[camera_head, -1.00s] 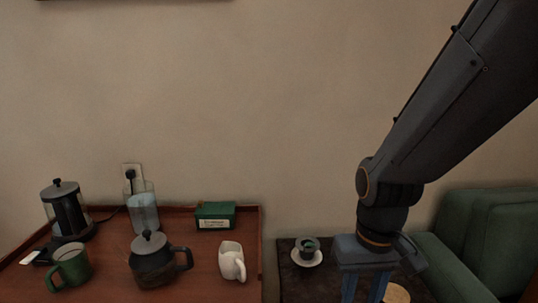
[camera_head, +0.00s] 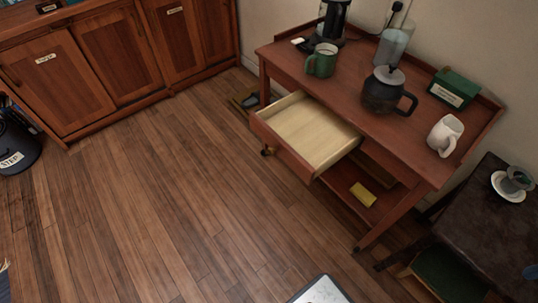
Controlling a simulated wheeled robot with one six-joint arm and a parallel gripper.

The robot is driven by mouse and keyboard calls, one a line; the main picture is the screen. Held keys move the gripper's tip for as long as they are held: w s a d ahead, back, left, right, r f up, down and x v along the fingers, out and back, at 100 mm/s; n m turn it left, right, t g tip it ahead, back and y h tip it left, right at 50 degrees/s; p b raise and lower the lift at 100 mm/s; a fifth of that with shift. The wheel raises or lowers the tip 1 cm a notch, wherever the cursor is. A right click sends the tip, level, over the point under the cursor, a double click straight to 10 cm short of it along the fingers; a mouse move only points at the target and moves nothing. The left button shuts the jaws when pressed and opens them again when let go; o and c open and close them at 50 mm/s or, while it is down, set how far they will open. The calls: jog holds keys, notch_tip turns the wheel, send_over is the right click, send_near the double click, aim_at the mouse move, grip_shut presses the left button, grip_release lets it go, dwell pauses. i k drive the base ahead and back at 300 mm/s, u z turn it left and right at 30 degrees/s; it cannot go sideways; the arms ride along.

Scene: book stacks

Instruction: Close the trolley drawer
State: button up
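The wooden trolley (camera_head: 414,143) stands against the wall at the upper right of the head view. Its drawer (camera_head: 309,131) is pulled well out toward the open floor. The drawer's pale inside looks empty. My gripper is outside the present view.
A green mug (camera_head: 322,60), a dark teapot (camera_head: 386,92), a white jug (camera_head: 445,134) and a green box (camera_head: 453,88) stand on the trolley top. A yellow item (camera_head: 363,195) lies on its lower shelf. A dark table (camera_head: 478,226) stands at right. Wooden floor (camera_head: 170,190) is clear before the drawer.

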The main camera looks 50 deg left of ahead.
aim_at(308, 136)
jog(key=k, duration=0.3)
jog(key=u, duration=0.9)
jog(key=i, duration=0.3)
jog(key=u, duration=1.2)
jog(key=k, duration=0.45)
jog(key=z, duration=0.85)
jog(key=i, duration=0.65)
jog(key=u, duration=1.2)
